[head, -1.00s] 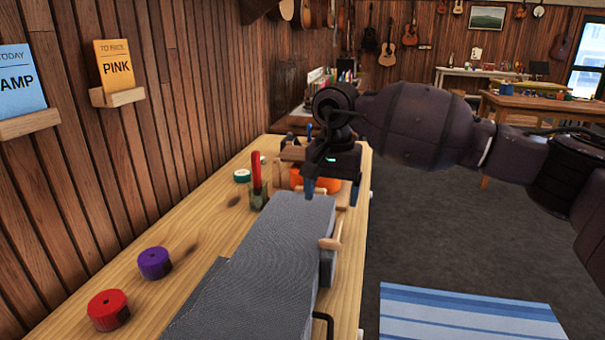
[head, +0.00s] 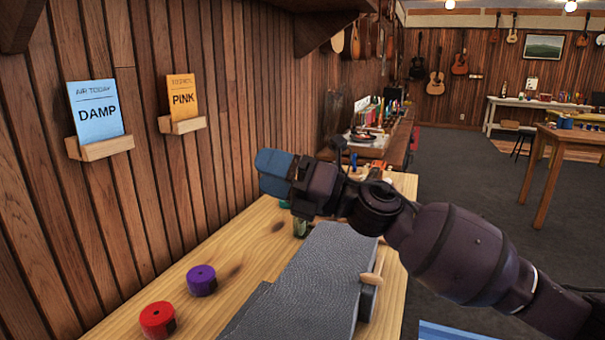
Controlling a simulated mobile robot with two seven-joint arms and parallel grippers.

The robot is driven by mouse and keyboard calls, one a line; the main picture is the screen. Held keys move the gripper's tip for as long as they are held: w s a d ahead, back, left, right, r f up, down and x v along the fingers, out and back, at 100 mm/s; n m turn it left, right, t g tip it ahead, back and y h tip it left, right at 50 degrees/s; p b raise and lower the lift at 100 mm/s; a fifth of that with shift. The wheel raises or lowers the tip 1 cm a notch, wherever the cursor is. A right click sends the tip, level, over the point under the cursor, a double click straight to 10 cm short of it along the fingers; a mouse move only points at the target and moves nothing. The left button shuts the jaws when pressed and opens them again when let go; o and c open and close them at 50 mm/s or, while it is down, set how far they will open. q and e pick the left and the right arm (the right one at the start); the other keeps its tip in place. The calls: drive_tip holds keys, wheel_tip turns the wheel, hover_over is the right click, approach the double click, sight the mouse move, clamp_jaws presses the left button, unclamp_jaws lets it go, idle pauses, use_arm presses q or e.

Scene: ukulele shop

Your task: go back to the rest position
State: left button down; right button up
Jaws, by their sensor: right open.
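My right arm comes in from the right and reaches over the far part of the workbench (head: 235,258). My right gripper (head: 272,172) points left toward the plank wall, with its blue fingers raised above the bench. It is open, and I see nothing held between its fingers. My left gripper is not in view. The right arm hides part of the bench's far end and the things there.
A grey textured case (head: 313,280) lies along the bench. A red roll (head: 158,319) and a purple roll (head: 201,280) stand to its left. A blue DAMP card (head: 95,108) and an orange PINK card (head: 182,97) sit on wall ledges. Grey floor (head: 465,165) is open at right.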

drive_tip(key=s+d+f+m+t+h+p, duration=0.1)
drive_tip(key=d+f+m+t+h, duration=0.55)
drive_tip(key=m, duration=0.75)
drive_tip(key=d+f+m+t+h+p, duration=0.2)
drive_tip(key=d+f+m+t+h, duration=0.2)
drive_tip(key=d+f+m+t, duration=0.8)
drive_tip(key=s+d+f+m+g+h+p, duration=0.1)
drive_tip(key=s+d+f+m+g+h, duration=0.15)
drive_tip(key=s+f+m, duration=0.3)
drive_tip(key=s+d+f+m+g+h, duration=0.2)
drive_tip(key=s+f+m+g+h, duration=0.15)
drive_tip(key=s+f+m, duration=0.2)
use_arm(q)
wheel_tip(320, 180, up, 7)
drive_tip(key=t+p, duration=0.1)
drive_tip(key=p, duration=0.1)
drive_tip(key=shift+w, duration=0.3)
use_arm(e)
drive_tip(key=s+d+f+m+g+h, duration=0.1)
drive_tip(key=s+d+f, duration=0.2)
drive_tip(key=s, duration=0.4)
drive_tip(key=s+d+f+m+g+h, duration=0.1)
drive_tip(key=s+d+f+m+g, duration=0.1)
drive_tip(key=s+f, duration=0.4)
drive_tip(key=s+d+f+m+g+h, duration=0.1)
drive_tip(key=s+d+f+g+h, duration=0.1)
drive_tip(key=s+f, duration=0.3)
drive_tip(key=s+d, duration=0.1)
drive_tip(key=s, duration=0.3)
drive_tip(key=shift+d, duration=0.4)
